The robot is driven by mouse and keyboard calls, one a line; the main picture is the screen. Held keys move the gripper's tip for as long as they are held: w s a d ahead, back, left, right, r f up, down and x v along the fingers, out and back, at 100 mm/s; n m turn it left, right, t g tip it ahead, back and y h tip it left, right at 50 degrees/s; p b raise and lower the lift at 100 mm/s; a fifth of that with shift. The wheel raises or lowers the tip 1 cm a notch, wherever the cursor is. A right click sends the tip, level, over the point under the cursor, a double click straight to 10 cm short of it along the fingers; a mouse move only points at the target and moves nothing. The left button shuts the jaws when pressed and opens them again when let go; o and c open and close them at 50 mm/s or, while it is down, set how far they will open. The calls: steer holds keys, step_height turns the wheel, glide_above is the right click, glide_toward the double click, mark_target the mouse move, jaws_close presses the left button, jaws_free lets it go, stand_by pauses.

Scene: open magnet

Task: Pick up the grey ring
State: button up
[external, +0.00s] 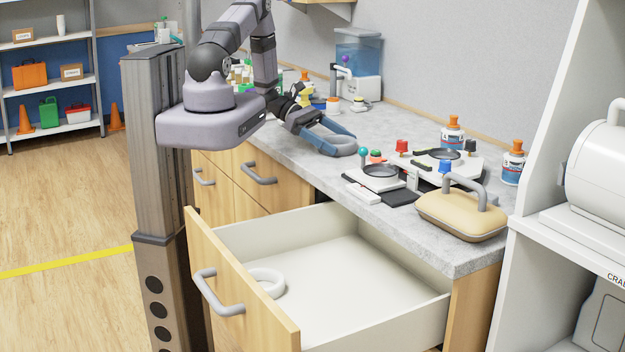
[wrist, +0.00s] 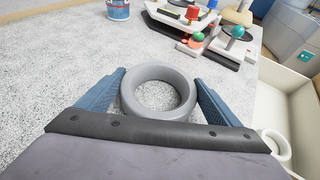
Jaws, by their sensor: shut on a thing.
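The grey ring (wrist: 160,73) is a thick, smooth loop with an open centre. In the wrist view it sits between the two blue fingers of my gripper (wrist: 160,80), which are shut on its outer sides. In the external view my gripper (external: 334,140) is at the counter's front edge, and the ring (external: 347,151) is partly hidden by the fingers. I cannot tell whether the ring touches the counter or is just above it.
An open drawer (external: 400,306) below holds a separate white ring (external: 267,277). Bare counter surrounds the ring.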

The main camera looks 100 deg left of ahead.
steer(key=shift+r, duration=0.2)
step_height(320, 180, up, 10)
steer(key=b, duration=0.2)
steer(key=shift+f, duration=0.2)
stand_by(0.4)
